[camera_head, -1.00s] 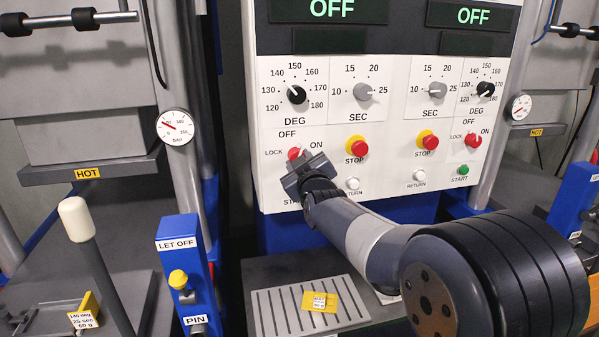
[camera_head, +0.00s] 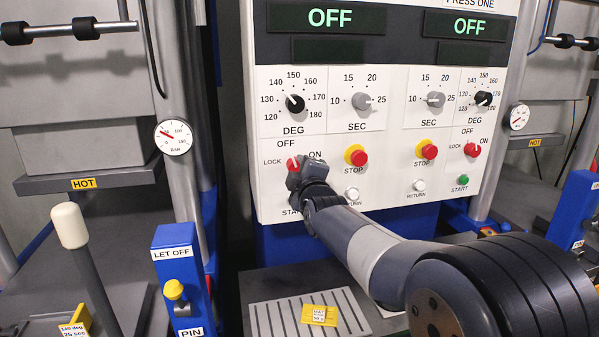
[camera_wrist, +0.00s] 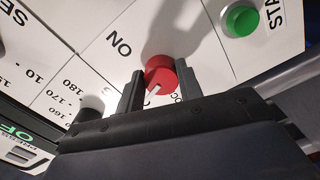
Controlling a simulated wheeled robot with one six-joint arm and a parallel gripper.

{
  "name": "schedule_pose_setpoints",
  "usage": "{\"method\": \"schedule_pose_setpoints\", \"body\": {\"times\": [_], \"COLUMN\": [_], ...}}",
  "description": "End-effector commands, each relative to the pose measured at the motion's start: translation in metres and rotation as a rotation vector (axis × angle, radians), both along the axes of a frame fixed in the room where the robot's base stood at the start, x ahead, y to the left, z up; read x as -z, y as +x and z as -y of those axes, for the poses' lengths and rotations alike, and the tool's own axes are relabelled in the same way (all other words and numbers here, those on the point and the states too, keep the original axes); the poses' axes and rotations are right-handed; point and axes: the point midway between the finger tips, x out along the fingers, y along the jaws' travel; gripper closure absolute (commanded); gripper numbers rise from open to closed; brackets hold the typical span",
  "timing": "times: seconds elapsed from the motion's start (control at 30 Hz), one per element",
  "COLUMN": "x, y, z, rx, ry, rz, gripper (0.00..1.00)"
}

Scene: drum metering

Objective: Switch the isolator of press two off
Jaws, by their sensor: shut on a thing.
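The red isolator knob (camera_head: 293,164) is on the left half of the white control panel, with LOCK, OFF and ON labels around it. No press name shows above this half. My gripper (camera_head: 303,168) is at the knob and partly covers it. In the wrist view the two dark fingers of my gripper (camera_wrist: 159,88) stand on either side of the red knob (camera_wrist: 160,70), shut on it. The knob's white line points down-left there, toward the dial side, where the OFF label sits in the head view. The left display (camera_head: 330,18) reads OFF.
A red and yellow STOP button (camera_head: 357,156) and a white RETURN button (camera_head: 353,195) are close by on the right. The green START button (camera_wrist: 240,20) shows in the wrist view. The right half, marked PRESS ONE, has its own red isolator (camera_head: 472,150).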

Motion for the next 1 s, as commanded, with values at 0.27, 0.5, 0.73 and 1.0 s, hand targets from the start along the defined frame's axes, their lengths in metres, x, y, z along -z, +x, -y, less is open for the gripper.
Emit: {"method": "schedule_pose_setpoints", "body": {"times": [0.27, 0.5, 0.73, 1.0], "x": [-0.0006, -0.0006, -0.0004, -0.0002], "y": [0.0001, 0.0001, 0.0000, 0.0000], "z": [-0.0001, -0.0001, -0.0002, 0.0000], "rx": [-0.001, -0.001, 0.000, 0.000], "ry": [-0.023, -0.022, -0.022, -0.022], "rz": [0.008, 0.008, 0.007, 0.006], "gripper": [0.88, 0.88, 0.49, 0.44]}}
